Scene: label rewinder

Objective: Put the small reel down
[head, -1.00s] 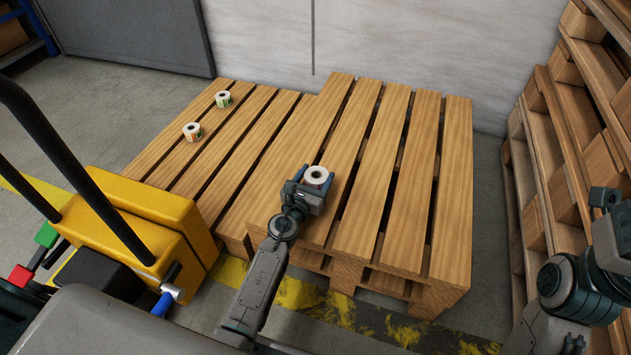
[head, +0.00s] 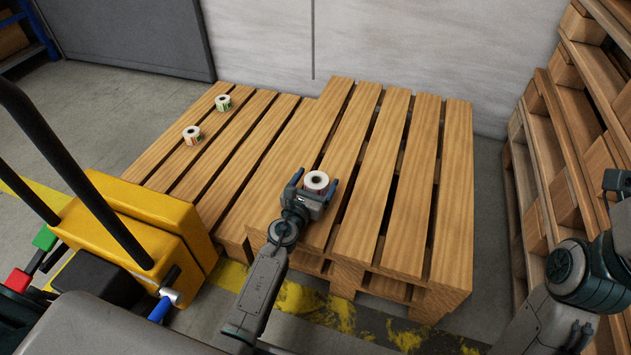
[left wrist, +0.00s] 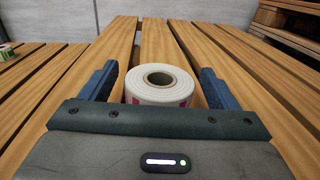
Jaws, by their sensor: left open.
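The small reel (head: 316,181), white with a dark core hole and some red on its side, sits upright on the slats of the near wooden pallet (head: 385,215). My left gripper (head: 317,180) is open, with one finger on each side of the reel. In the left wrist view the reel (left wrist: 160,84) stands between the two blue fingers, with a gap on both sides. Its lower front is hidden by the gripper body. My right arm shows at the right edge of the head view, but I cannot make out its jaw state.
Two other small reels (head: 223,102) (head: 191,134) stand on the left pallet (head: 160,150). A yellow machine (head: 165,225) with black handles is at the lower left. Stacked pallets (head: 560,150) rise on the right. A wall closes off the back. The right-hand slats are clear.

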